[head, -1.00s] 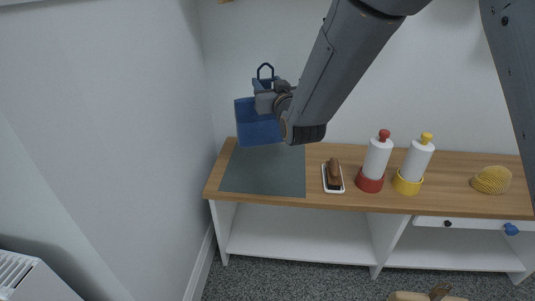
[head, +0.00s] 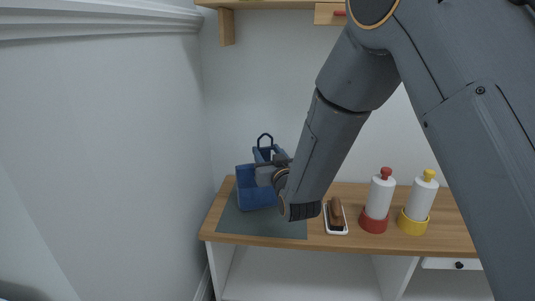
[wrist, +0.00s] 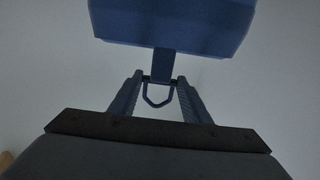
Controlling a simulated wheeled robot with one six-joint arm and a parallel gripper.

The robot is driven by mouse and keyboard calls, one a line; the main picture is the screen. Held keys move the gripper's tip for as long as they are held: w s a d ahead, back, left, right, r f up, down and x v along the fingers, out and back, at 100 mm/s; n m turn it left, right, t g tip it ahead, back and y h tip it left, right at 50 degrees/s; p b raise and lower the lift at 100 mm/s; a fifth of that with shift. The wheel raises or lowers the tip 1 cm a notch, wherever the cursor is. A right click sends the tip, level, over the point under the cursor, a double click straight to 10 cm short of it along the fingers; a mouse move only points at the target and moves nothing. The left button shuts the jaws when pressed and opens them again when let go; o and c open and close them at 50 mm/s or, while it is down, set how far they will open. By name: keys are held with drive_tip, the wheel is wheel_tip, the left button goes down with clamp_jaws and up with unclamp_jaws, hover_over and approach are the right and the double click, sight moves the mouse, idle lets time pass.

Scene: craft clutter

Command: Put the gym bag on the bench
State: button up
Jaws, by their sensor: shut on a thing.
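The blue gym bag (head: 258,192) is over the dark grey-green mat (head: 275,230) at the left end of the wooden-topped bench (head: 365,242). I cannot tell whether its underside touches the mat. My gripper (head: 264,172) is shut on the bag, and a dark loop handle stands up above it. In the wrist view the bag's blue body (wrist: 175,22) fills the top, and a strap with the loop (wrist: 158,92) lies between the two fingers. My arm hides part of the bag's right side.
A brush on a white tray (head: 337,232) lies right of the mat. Beyond it stand a white bottle with a red cap (head: 380,195) and one with a yellow cap (head: 422,197), in matching rings. A wall is close on the left; a shelf (head: 265,4) is above.

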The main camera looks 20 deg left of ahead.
drive_tip(key=shift+f, duration=0.15)
drive_tip(key=o, duration=1.5)
drive_tip(key=shift+r, duration=0.2)
drive_tip(key=p+v, duration=0.2)
drive_tip(key=v, duration=1)
